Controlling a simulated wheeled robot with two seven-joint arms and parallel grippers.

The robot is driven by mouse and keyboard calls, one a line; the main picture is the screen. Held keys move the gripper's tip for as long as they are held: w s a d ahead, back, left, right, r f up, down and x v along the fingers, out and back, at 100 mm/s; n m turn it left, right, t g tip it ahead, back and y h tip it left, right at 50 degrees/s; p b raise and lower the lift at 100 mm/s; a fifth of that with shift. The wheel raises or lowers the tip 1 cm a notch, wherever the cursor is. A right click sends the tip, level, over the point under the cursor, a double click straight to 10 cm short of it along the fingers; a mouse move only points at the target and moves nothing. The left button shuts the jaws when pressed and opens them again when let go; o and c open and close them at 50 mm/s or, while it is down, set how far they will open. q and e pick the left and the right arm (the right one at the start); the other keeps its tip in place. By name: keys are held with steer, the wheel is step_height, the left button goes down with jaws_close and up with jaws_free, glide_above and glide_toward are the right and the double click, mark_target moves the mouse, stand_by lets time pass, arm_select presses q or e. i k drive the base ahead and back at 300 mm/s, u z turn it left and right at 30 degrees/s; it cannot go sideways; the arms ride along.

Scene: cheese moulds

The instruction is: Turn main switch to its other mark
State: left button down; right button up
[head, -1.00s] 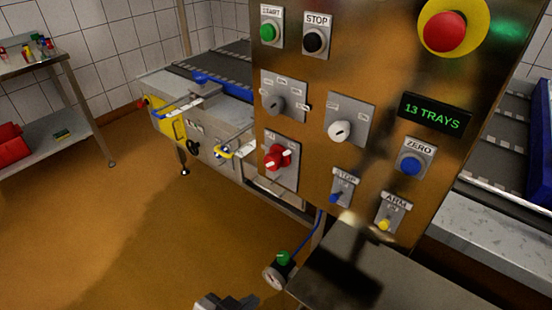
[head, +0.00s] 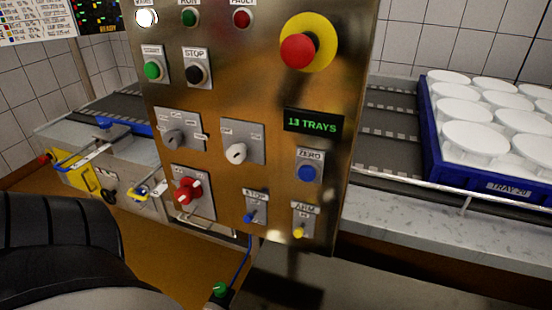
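The main switch appears to be the red rotary knob (head: 187,190) on a grey plate at the lower left of the control panel. Its handle is tilted, and its plate marks are too small to read. A black and grey part of my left arm fills the lower left corner of the head view. My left gripper is not visible, and neither is my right gripper.
The brass-coloured panel (head: 262,90) also carries a grey selector (head: 174,137), a white selector (head: 237,153), a red emergency button (head: 298,51) and a blue ZERO button (head: 308,173). A blue crate (head: 431,160) of white moulds stands right, on a conveyor.

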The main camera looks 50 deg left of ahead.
mark_target(189, 189)
steer(key=z, duration=1.1)
steer(key=k, duration=1.3)
steer(key=u, duration=0.95)
